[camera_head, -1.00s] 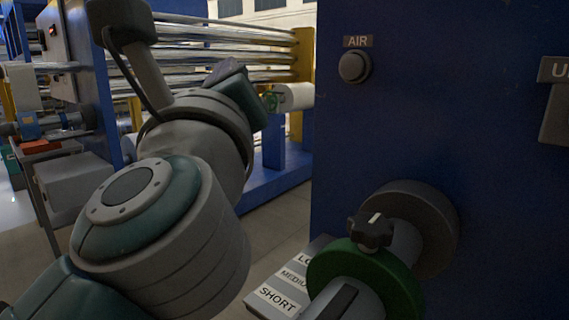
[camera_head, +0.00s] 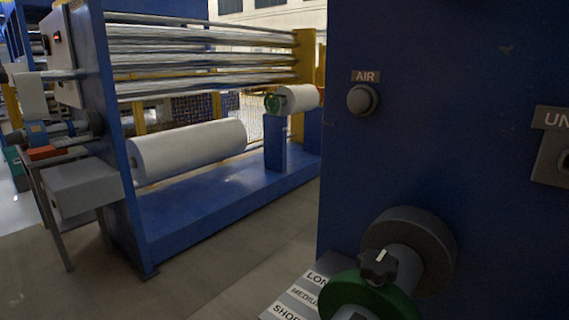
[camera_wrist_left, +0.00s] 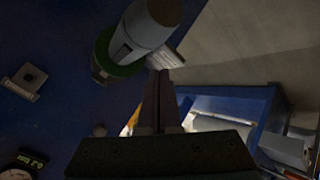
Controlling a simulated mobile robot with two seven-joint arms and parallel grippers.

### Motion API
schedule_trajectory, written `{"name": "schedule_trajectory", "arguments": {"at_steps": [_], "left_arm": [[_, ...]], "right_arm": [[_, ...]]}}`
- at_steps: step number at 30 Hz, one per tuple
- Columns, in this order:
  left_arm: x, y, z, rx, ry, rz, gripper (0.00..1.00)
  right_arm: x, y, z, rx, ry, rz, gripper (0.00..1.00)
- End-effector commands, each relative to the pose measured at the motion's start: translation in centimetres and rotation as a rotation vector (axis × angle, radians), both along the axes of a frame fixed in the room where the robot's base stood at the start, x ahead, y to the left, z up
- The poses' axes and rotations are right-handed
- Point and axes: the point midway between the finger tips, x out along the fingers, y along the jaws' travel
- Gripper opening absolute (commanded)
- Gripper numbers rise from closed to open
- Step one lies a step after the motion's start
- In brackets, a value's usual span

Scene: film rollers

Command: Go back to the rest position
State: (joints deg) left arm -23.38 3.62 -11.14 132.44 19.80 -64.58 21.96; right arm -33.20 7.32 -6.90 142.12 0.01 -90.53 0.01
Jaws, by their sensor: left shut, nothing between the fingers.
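My left gripper (camera_wrist_left: 159,76) shows in the left wrist view, with its two dark fingers together and nothing between them. Beyond its fingertips, apart from them as far as I can tell, is a grey shaft (camera_wrist_left: 141,30) with a green ring (camera_wrist_left: 116,66), standing out from a blue panel. Neither gripper nor arm shows in the head view. My right gripper is in no view.
In the head view a blue panel (camera_head: 450,150) fills the right, with an AIR button (camera_head: 362,99), a black knob (camera_head: 378,265) and a green ring (camera_head: 365,300). A roller machine with a white roll (camera_head: 190,150) stands at left. Floor (camera_head: 215,270) between is clear.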

Motion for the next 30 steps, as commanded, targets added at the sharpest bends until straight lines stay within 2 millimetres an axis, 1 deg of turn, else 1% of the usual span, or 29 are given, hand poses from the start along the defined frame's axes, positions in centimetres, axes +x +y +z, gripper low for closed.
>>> {"name": "schedule_trajectory", "arguments": {"at_steps": [1,2,3,5,6,7,9,11,12,14,15,20,21,23,24,27,30], "left_arm": [[-2.3,2.5,-0.9,0.171,0.050,-0.056,0.00],[-3.6,4.1,-1.6,0.272,0.084,-0.095,0.00],[-5.5,6.2,-2.2,0.396,0.135,-0.142,0.00],[-8.3,9.4,-2.6,0.562,0.218,-0.212,0.00],[-10.1,11.4,-2.6,0.662,0.281,-0.258,0.00],[-10.2,11.6,-0.4,0.673,0.285,-0.264,0.00],[-9.9,11.3,3.0,0.661,0.276,-0.259,0.00],[-9.9,11.3,5.4,0.660,0.276,-0.259,0.00],[-9.9,11.3,7.0,0.660,0.276,-0.259,0.00],[-9.8,11.2,9.6,0.658,0.275,-0.259,0.00],[-9.8,11.2,11.3,0.658,0.275,-0.259,0.00],[-9.8,11.2,18.4,0.656,0.276,-0.258,0.00],[-9.8,11.2,20.1,0.656,0.275,-0.258,0.00],[-9.8,11.2,22.7,0.656,0.274,-0.258,0.00],[-9.8,11.2,24.5,0.656,0.274,-0.258,0.00],[-9.8,11.2,28.5,0.656,0.274,-0.258,0.00],[-9.8,11.2,31.8,0.655,0.275,-0.257,0.00]], "right_arm": [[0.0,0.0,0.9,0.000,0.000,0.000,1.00],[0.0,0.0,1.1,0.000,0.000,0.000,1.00],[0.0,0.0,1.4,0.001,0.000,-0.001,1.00],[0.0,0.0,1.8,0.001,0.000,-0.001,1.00],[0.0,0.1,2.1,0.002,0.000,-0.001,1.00],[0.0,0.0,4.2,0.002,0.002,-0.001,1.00],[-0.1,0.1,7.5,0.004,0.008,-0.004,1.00],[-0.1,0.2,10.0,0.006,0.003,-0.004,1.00],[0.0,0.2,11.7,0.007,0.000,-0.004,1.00],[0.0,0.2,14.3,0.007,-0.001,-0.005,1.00],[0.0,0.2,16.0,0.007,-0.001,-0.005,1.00],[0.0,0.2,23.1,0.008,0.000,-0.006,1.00],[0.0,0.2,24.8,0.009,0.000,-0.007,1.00],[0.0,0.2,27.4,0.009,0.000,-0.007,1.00],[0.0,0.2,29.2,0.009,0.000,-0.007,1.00],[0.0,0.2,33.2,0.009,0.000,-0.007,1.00],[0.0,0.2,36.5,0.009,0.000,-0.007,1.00]]}}
